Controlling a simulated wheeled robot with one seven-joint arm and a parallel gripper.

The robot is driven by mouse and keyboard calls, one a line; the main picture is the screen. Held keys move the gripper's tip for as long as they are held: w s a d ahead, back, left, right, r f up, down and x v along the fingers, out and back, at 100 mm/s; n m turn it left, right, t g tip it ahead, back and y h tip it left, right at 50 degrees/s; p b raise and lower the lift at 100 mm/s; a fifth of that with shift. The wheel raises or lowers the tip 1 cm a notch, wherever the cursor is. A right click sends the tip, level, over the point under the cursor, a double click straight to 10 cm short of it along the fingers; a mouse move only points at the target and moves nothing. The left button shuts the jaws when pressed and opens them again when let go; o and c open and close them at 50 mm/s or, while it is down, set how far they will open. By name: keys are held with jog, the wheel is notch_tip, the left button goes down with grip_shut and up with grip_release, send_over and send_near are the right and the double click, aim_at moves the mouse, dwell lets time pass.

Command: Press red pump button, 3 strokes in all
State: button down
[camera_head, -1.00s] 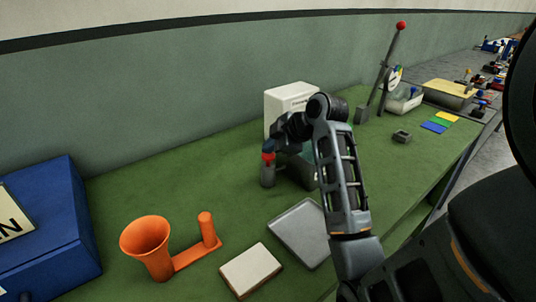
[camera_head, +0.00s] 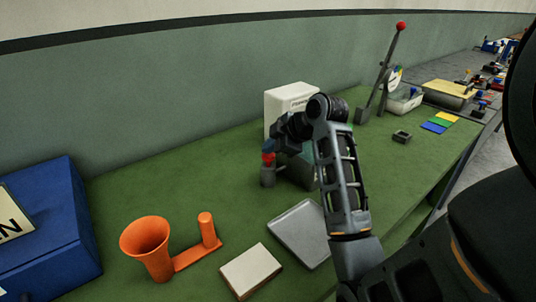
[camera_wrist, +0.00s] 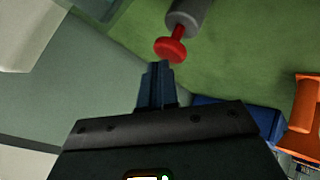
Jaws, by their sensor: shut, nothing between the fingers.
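The red pump button (camera_head: 268,158) sits on top of a grey cylinder (camera_head: 267,177) that stands on the green bench, left of my wrist. In the wrist view the button (camera_wrist: 170,48) is a red disc on a short red stem, with the grey cylinder (camera_wrist: 188,18) behind it. My gripper (camera_head: 268,146) is shut and empty, pointing down just above the button. In the wrist view its dark blue fingertips (camera_wrist: 158,68) are at the button's near edge. I cannot tell whether they touch it. The arm partly hides the grey-green body (camera_head: 302,172) beside the cylinder.
A white box (camera_head: 291,98) stands behind the pump. An orange funnel piece (camera_head: 150,240), a white-topped block (camera_head: 251,270) and a grey tray (camera_head: 300,233) lie in front. A blue box (camera_head: 45,225) is at the left. A red-knobbed lever (camera_head: 388,65) stands at the back right.

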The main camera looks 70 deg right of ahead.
aim_at(271, 156)
jog(key=shift+f, duration=0.1)
dwell(0.5)
jog(key=shift+f, duration=0.35)
jog(key=shift+f+b, duration=0.35)
jog(key=shift+f, duration=0.15)
dwell(0.6)
jog(key=shift+r+p, duration=0.9)
jog(key=shift+r, duration=0.15)
notch_tip(271, 156, up, 6)
jog(key=p, duration=0.5)
jog(key=shift+p, duration=0.4)
